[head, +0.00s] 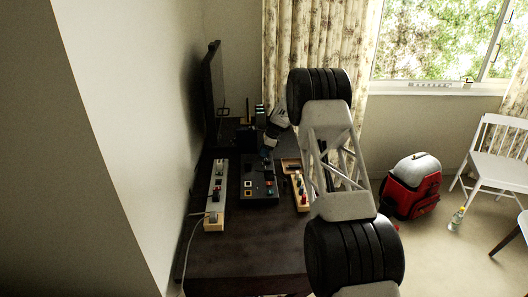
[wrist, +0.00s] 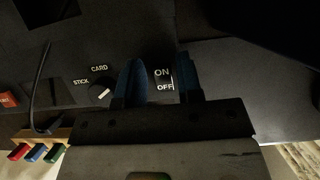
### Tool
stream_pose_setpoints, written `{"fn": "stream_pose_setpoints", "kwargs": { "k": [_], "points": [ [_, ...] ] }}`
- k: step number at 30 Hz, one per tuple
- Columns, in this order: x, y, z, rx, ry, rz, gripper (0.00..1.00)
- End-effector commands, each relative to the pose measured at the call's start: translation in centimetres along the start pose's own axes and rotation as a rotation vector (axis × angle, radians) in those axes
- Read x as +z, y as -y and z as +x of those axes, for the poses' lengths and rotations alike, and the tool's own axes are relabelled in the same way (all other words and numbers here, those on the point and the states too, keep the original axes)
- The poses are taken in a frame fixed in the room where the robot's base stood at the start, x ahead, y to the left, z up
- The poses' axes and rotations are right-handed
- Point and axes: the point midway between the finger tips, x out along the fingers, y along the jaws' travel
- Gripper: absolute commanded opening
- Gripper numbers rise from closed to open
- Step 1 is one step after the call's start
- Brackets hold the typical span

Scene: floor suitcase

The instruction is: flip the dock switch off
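The dock switch (wrist: 164,80) shows in the wrist view as a small dark rocker with white ON and OFF lettering, ON above OFF. It sits on a dark panel (wrist: 95,30), which appears to be the black box (head: 258,190) on the desk in the head view. My gripper (wrist: 160,63) is open, with one dark blue finger on each side of the switch and nothing held. I cannot tell whether the fingers touch the panel, or which way the rocker is tilted. In the head view my gripper (head: 268,150) is over the box's far end, small and dark.
A knob (wrist: 100,92) marked CARD and STICK lies left of the switch, with a red button (wrist: 8,99) farther left. A wooden rack with coloured pieces (head: 299,186) stands right of the box, a power strip (head: 216,195) left. The desk's near part (head: 245,250) is clear.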

Motion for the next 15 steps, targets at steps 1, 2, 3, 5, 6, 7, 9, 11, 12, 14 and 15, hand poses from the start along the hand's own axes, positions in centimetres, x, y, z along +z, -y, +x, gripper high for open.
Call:
{"fn": "stream_pose_setpoints", "kwargs": {
  "k": [1,2,3,5,6,7,9,11,12,14,15],
  "points": [
    [0.00,0.02,-0.05,-0.001,0.000,0.000,0.41],
    [0.01,0.03,-0.07,-0.001,0.000,0.000,0.46],
    [0.01,0.04,-0.09,-0.001,0.000,0.000,0.47],
    [0.00,0.05,-0.11,-0.002,0.000,0.000,0.47],
    [0.01,0.05,-0.12,-0.002,-0.001,0.000,0.47],
    [0.00,0.06,-0.13,-0.002,-0.001,0.000,0.47],
    [0.00,0.06,-0.14,-0.002,-0.001,0.000,0.47],
    [0.00,0.07,-0.20,-0.002,-0.001,0.000,0.47],
    [0.00,0.08,-0.28,-0.003,-0.001,0.000,0.47],
    [0.00,0.09,-0.49,-0.003,-0.001,0.000,0.47],
    [0.00,0.10,-0.69,-0.003,-0.001,-0.001,0.47]
  ]
}}
